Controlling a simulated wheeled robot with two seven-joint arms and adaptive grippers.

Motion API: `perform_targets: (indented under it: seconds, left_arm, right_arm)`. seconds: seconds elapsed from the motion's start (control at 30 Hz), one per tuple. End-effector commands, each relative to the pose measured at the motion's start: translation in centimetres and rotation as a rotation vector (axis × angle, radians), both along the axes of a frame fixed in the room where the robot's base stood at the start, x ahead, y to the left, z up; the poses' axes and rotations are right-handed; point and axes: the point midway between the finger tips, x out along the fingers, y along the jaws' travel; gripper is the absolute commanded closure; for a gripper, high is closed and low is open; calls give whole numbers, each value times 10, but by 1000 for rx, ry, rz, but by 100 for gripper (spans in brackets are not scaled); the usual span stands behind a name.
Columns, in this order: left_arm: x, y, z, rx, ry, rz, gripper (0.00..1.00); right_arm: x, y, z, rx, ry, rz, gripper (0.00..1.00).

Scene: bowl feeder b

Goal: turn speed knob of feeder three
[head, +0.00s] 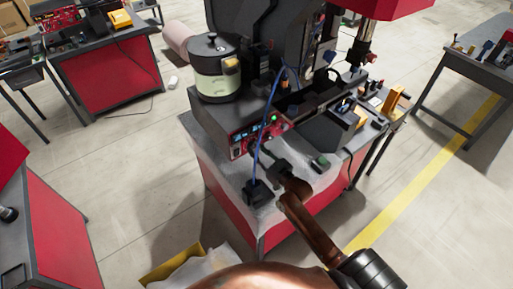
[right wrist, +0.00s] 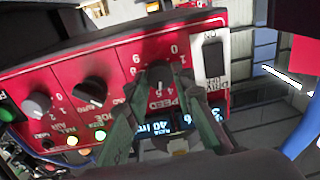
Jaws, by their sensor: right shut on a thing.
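The red control panel (head: 258,132) stands on the front of the grey-topped bench, under the feeder. In the right wrist view the panel (right wrist: 40,70) fills the upper part, tilted. Its speed knob (right wrist: 158,72) is dark, with a SPEED label and a number scale around it. My right gripper (head: 268,157) reaches the panel from the front; in the right wrist view its two fingers (right wrist: 160,88) are closed on either side of the speed knob. The fingers cover part of the knob and label. My left gripper is not in view.
A grey knob (right wrist: 37,104) and a black knob (right wrist: 90,92) sit left of the speed knob. A black switch (right wrist: 213,58) is to its right. A blue cable (head: 267,120) hangs before the panel. A round feeder bowl (head: 212,68) stands behind on the left.

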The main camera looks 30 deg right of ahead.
Motion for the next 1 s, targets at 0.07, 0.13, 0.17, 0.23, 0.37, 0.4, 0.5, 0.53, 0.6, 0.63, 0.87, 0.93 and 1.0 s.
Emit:
perform_targets:
  seconds: [0.07,0.13,0.17,0.23,0.37,0.4,0.5,0.53,0.6,0.63,0.87,0.93,1.0]
  left_arm:
    - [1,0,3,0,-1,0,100]
    - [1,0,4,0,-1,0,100]
    - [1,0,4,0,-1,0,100]
    - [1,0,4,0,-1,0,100]
    - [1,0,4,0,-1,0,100]
    - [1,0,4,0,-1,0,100]
    - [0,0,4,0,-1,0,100]
    - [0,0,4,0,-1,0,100]
    - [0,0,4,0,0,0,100]
    - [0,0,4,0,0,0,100]
    - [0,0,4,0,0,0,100]
    - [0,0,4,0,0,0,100]
    - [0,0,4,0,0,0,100]
  right_arm:
    - [0,0,2,17,-2,0,100]
    - [0,-1,2,28,0,-1,100]
    - [0,-1,2,31,0,-1,100]
    - [0,-1,2,36,0,-1,100]
    - [0,-1,1,37,0,-1,100]
    - [0,-1,1,37,0,-1,100]
    - [0,-1,1,37,-1,-1,100]
    - [0,-1,2,37,-1,-1,100]
    - [0,-1,2,37,-1,-1,74]
    - [0,-1,2,37,-1,-1,72]
    - [0,0,1,36,1,0,60]
    - [0,0,1,36,1,0,60]
    - [0,0,1,36,2,0,60]
